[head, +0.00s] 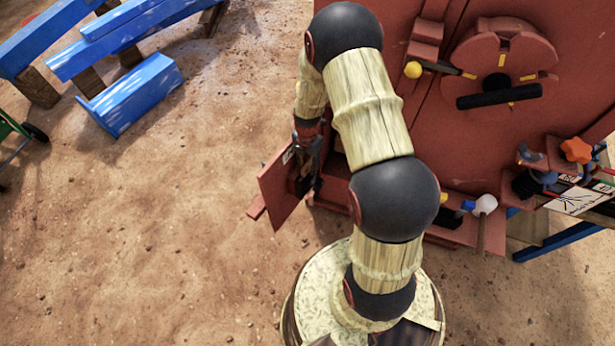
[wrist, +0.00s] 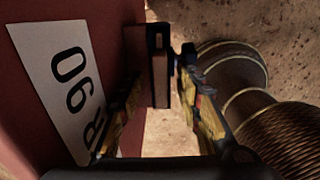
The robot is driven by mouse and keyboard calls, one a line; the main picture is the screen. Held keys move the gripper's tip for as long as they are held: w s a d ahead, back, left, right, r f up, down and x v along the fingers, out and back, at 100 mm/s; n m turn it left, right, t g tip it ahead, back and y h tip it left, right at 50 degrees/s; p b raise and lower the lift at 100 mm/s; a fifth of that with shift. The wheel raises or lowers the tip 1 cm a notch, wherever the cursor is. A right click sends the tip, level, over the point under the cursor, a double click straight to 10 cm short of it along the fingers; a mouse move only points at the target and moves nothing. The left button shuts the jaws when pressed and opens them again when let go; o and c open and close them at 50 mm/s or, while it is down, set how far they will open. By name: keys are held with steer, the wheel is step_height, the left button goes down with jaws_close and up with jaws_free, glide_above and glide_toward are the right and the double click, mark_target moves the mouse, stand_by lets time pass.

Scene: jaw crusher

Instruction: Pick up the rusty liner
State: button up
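I cannot make out a rusty liner in either view. My gripper (head: 306,172) is beside a red-brown panel (head: 278,197) standing out from the red machine (head: 400,135). In the wrist view, my gripper (wrist: 163,80) has its two fingers apart. A dark red upright bar, like a handle (wrist: 160,72), shows between them, with a gap towards the right finger. I cannot tell whether the left finger touches it. The panel fills the left of the wrist view, with a white label (wrist: 58,85) in black characters. My arm hides part of the machine in the head view.
Blue channel-like pieces (head: 132,95) lie at the upper left, some on wooden blocks (head: 37,87). A round red wheel with a black handle (head: 500,93) is at the upper right. Small items and papers (head: 578,200) sit at the right.

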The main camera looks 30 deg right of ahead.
steer(key=shift+f, duration=0.65)
steer(key=shift+c, duration=0.8)
steer(key=c, duration=0.7)
steer(key=shift+r, duration=0.1)
jaws_close()
